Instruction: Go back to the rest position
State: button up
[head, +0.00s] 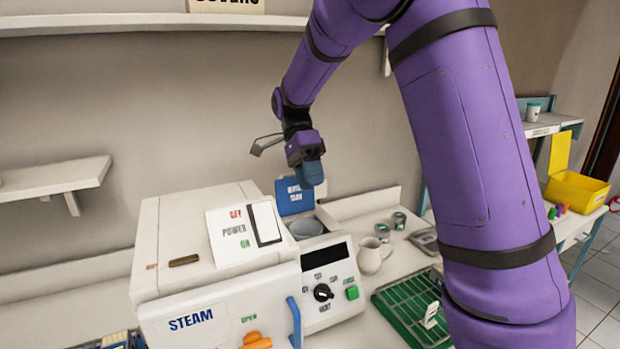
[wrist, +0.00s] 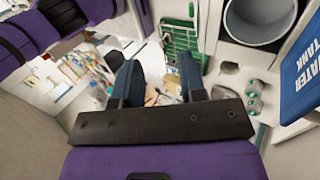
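My gripper (head: 308,174) hangs in the air above the right part of the white steam steriliser (head: 175,245), near its raised blue water tank lid (head: 288,198). In the wrist view the two dark blue fingers of my gripper (wrist: 160,82) stand apart with nothing between them. The lid also shows there (wrist: 304,70), beside the round grey tank opening (wrist: 258,20). In the head view the tank opening (head: 306,228) lies below my gripper.
A white jug (head: 372,256), small tins (head: 399,220) and a green rack (head: 408,305) stand right of the steriliser. A yellow bin (head: 577,192) stands farther right. A wall shelf (head: 55,178) juts out at left, and a long shelf (head: 140,22) runs above.

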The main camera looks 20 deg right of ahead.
jog(key=s+d+r+n+t, duration=0.2)
jog(key=s+r+n+t, duration=0.55)
jog(key=s, duration=0.55)
jog(key=s+n+t, duration=0.5)
jog(key=s+n, duration=0.5)
jog(key=s, duration=0.3)
jog(key=shift+r+n, duration=0.1)
jog(key=shift+n, duration=0.15)
